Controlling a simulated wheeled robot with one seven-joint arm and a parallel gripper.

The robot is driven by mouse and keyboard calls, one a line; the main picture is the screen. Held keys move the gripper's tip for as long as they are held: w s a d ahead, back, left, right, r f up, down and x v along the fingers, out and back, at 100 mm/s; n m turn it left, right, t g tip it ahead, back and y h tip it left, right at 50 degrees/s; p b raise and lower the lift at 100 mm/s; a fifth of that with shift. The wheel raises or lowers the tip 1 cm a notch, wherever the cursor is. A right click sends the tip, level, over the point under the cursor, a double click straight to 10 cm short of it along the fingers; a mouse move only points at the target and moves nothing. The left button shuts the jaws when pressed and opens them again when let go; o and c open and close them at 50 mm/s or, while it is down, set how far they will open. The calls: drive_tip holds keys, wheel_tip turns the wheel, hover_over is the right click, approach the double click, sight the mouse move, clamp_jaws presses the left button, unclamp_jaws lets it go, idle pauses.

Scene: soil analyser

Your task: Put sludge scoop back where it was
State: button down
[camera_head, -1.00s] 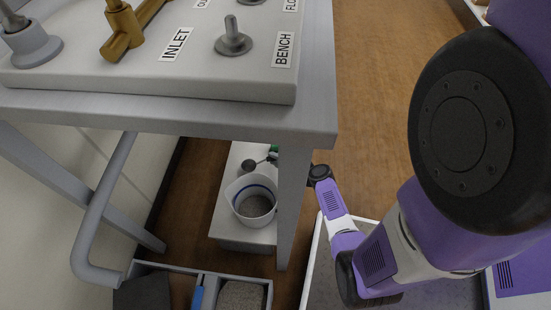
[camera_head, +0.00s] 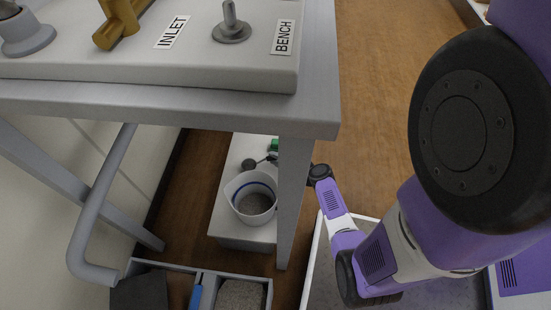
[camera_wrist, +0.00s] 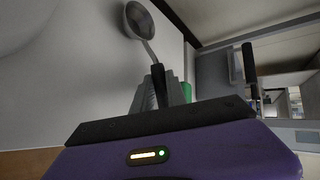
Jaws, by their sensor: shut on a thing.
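The sludge scoop (camera_wrist: 139,20) has a round grey bowl, a thin metal neck and a black handle. My gripper (camera_wrist: 158,90) is shut on its handle in the wrist view, with the bowl pointing away from the jaws. In the head view the dark scoop bowl (camera_head: 249,164) shows above a low white surface (camera_head: 228,176), just behind a white bucket (camera_head: 235,190) of grey grainy material. The gripper in that view is largely hidden behind the table leg. A green part (camera_wrist: 187,92) shows beside the jaws; I cannot tell what it belongs to.
A grey table (camera_head: 200,108) with a fittings panel (camera_head: 200,68) stands over the area, and its front leg (camera_head: 294,200) is close to my arm. A divided grey bin (camera_head: 205,275) lies on the floor at the front. A bent grey pipe (camera_head: 95,205) is at the left.

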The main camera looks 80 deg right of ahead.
drive_tip(key=shift+f, duration=0.2)
drive_tip(key=c, duration=1.3)
unclamp_jaws()
drive_tip(key=shift+o, duration=0.2)
drive_tip(key=p+v, duration=0.2)
drive_tip(key=v, duration=0.5)
drive_tip(key=shift+s+a+r, duration=0.15)
drive_tip(key=shift+s, duration=0.15)
